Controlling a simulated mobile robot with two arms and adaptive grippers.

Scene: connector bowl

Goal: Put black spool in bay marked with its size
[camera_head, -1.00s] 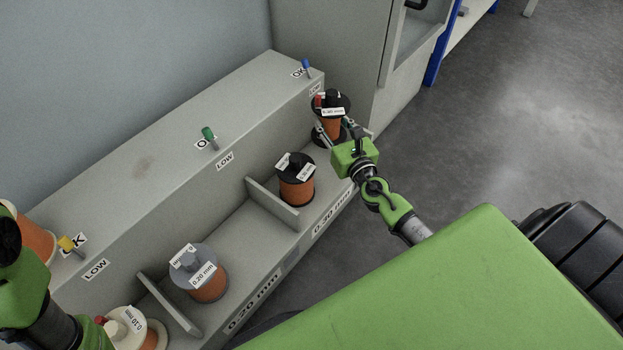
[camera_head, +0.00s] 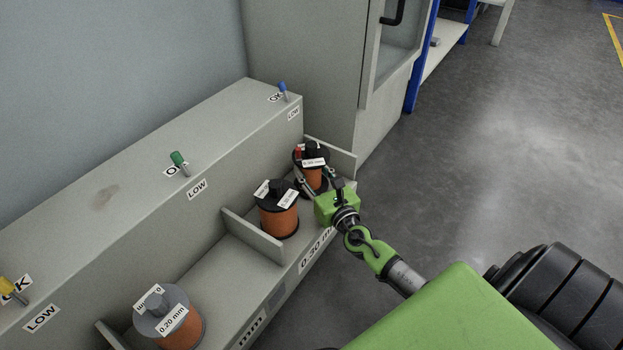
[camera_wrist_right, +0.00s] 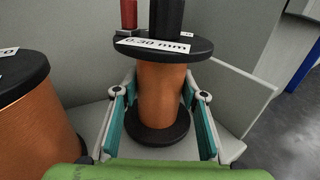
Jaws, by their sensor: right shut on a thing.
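The black spool (camera_wrist_right: 162,85) with orange winding and a 0.30 mm label stands upright at the right end of the bay marked 0.30 mm (camera_head: 317,250). It also shows in the head view (camera_head: 314,176), partly hidden by my gripper. My right gripper (camera_head: 318,184) is shut on it, one finger on each side of the winding in the wrist view (camera_wrist_right: 162,112). Its lower flange is at the bay floor; I cannot tell whether it touches. My left gripper is out of view.
Another black spool (camera_head: 279,214) stands to the left in the same bay, beside a divider (camera_head: 252,238). A grey spool (camera_head: 168,318) stands beyond it, labelled 0.20 mm. A low end wall (camera_head: 334,157) closes the right side. Levers, including a blue one (camera_head: 283,89), stand on the ledge.

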